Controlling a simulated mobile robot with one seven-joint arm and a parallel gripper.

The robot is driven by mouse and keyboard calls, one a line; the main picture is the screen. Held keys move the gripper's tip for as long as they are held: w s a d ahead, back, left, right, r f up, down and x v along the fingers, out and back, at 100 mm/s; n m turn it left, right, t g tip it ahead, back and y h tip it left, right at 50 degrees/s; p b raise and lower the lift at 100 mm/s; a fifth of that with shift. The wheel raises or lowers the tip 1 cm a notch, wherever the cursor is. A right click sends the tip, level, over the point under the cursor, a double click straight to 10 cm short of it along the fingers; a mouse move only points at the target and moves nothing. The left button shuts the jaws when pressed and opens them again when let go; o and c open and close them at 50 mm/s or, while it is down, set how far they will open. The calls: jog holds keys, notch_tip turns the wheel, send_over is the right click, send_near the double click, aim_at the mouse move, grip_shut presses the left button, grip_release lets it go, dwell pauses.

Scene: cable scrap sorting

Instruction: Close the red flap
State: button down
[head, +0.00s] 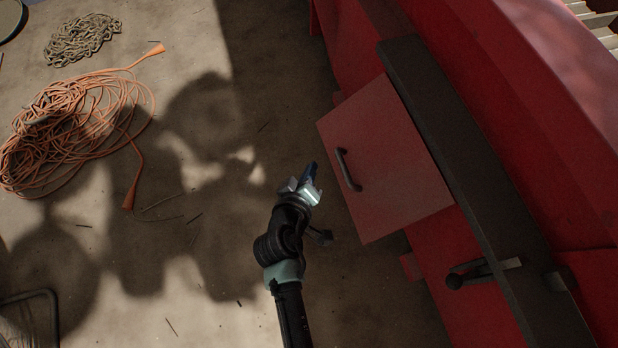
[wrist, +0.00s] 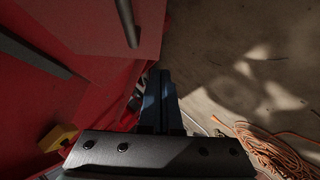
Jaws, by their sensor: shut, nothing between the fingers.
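The red flap (head: 398,165) stands out from the side of the red machine, open, below a long dark bar (head: 450,150). Its black handle (head: 347,170) is on the face turned toward the head camera, near the left edge. My gripper (head: 310,172) is just left of the flap in the head view, apart from the handle, with its blue fingers together and empty. In the wrist view the fingers (wrist: 157,80) point up the picture, with the flap (wrist: 95,25) and its handle (wrist: 128,22) at the upper left. The opening behind the flap is mostly hidden.
The red machine (head: 560,120) fills the right side. A black lever (head: 468,275) juts out below the flap. An orange cable coil (head: 70,135) and a chain (head: 82,38) lie on the floor at left. A yellow part (wrist: 57,138) shows at lower left in the wrist view. The floor beside my gripper is mostly clear.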

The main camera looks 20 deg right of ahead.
jog(key=w+d+f+b, duration=0.4)
jog(key=d+f+b, duration=0.1)
jog(key=f, duration=0.1)
dwell(0.4)
